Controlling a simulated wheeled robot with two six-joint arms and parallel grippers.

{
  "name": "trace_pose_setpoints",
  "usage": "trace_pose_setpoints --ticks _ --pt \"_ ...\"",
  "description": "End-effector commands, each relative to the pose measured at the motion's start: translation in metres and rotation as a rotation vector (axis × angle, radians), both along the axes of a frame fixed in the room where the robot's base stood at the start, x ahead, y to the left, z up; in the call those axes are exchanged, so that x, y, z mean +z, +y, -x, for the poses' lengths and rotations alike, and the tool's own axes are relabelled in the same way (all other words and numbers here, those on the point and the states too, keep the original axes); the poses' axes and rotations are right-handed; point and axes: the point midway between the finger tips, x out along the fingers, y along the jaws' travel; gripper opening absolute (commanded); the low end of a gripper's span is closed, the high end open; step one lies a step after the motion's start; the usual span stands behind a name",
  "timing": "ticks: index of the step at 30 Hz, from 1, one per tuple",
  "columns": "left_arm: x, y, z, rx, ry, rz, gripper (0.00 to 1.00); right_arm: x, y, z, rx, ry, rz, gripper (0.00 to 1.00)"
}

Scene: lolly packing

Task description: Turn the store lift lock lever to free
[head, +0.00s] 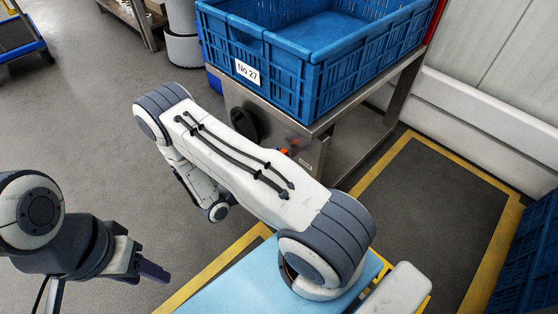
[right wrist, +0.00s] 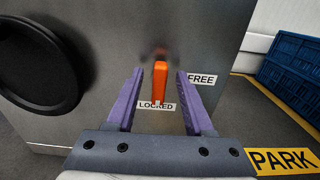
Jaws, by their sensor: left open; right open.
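The lock lever (right wrist: 159,82) is an orange handle on the grey metal side of the lift in the right wrist view. It points down at the label LOCKED (right wrist: 156,105). The label FREE (right wrist: 201,79) is to its right. My right gripper (right wrist: 160,92) is open, its two purple fingers on either side of the lever with gaps to both. In the head view a bit of orange (head: 285,152) shows beside my right arm, which hides the right gripper. My left gripper (head: 150,270) is at the lower left, away from the lift; I see no object in it.
A blue crate (head: 290,95) labelled No 27 stands on the metal lift top. A round black knob or wheel (right wrist: 38,65) sits left of the lever. Yellow floor lines (head: 475,183) edge a dark floor patch. Blue crates (head: 530,255) stand at the right.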

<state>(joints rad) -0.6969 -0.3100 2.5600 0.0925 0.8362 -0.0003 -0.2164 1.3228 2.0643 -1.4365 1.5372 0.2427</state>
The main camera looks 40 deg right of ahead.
Motion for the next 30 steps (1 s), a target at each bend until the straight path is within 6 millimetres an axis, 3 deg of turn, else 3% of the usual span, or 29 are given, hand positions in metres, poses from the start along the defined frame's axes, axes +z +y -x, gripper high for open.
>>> trace_pose_setpoints --ticks 11,12,16,30 --pt "-0.004 0.000 0.000 0.000 0.000 0.000 0.50 0.001 -0.009 -0.001 0.001 -0.001 0.000 0.53" --pt "-0.004 0.000 0.000 0.000 0.000 0.000 0.50 0.001 -0.009 -0.001 0.001 -0.001 0.000 0.49" --pt "-0.004 0.000 0.000 0.000 0.000 0.000 0.50 0.001 -0.009 -0.001 0.001 -0.001 0.000 0.00" --pt "0.007 0.000 0.000 0.000 0.000 0.000 0.50 0.003 -0.008 -0.001 0.001 0.068 0.005 0.00"
